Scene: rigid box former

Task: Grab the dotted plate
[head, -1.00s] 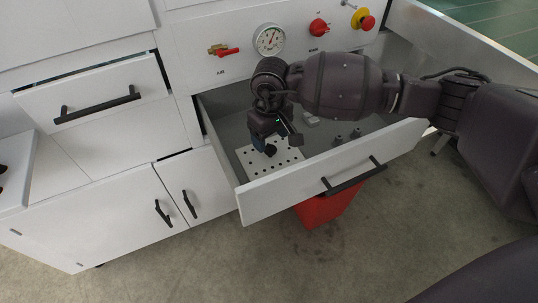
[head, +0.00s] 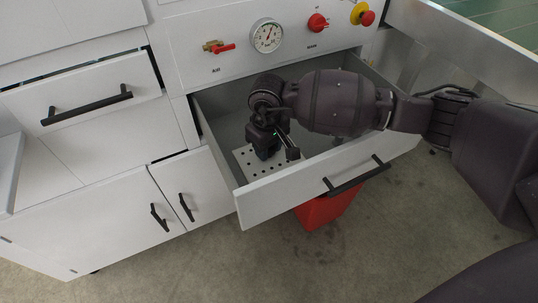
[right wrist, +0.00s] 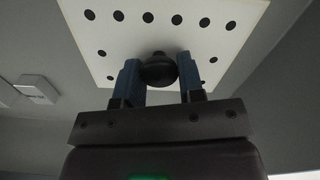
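The dotted plate (head: 246,161) is white with rows of black dots and lies in the left part of the open drawer. It also shows in the right wrist view (right wrist: 105,22), with a dark round knob (right wrist: 158,70) standing on it. My right gripper (head: 265,155) points down over the plate. In the right wrist view its two blue fingers (right wrist: 160,75) sit on either side of the knob, close against it with no clear gap. My right arm hides part of the plate and drawer in the head view. My left gripper is not in view.
The open drawer (head: 300,182) has a black handle and walls around the plate. A light grey part (right wrist: 36,88) lies on its floor. A gauge (head: 266,35), red valve (head: 218,47) and knobs sit on the panel behind. A red bin (head: 325,210) stands below.

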